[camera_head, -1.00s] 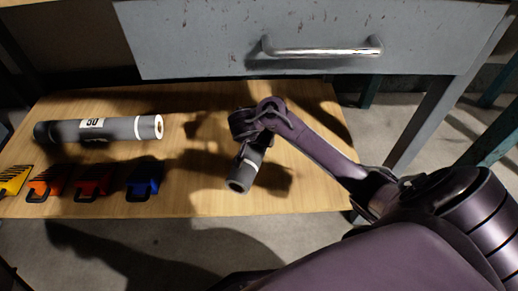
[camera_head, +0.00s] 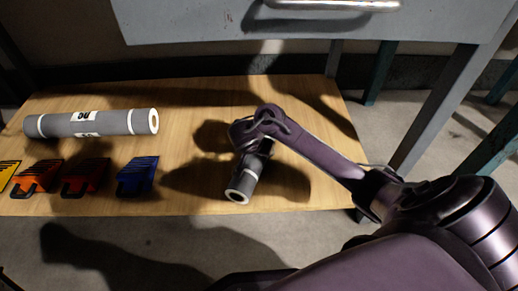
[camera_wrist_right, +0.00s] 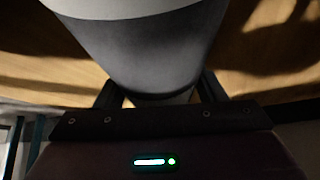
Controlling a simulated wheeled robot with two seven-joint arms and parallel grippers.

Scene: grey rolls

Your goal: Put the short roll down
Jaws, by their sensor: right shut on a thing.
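The short roll (camera_head: 245,181) is dark grey with a white band and a pale end. My right gripper (camera_head: 250,145) is shut on it, over the right part of the wooden shelf (camera_head: 185,199). The roll's pale end points toward the front edge. In the right wrist view the roll (camera_wrist_right: 140,50) fills the space between the fingers (camera_wrist_right: 160,90). I cannot tell whether its underside touches the shelf. My left gripper is not in view.
A longer grey roll (camera_head: 100,122) with white bands and labels lies on the shelf's left. In front of it are a blue bin (camera_head: 137,174), a red one (camera_head: 85,175), an orange one (camera_head: 37,177) and a partly cut-off yellow one (camera_head: 6,172). A grey drawer (camera_head: 200,20) overhangs the back.

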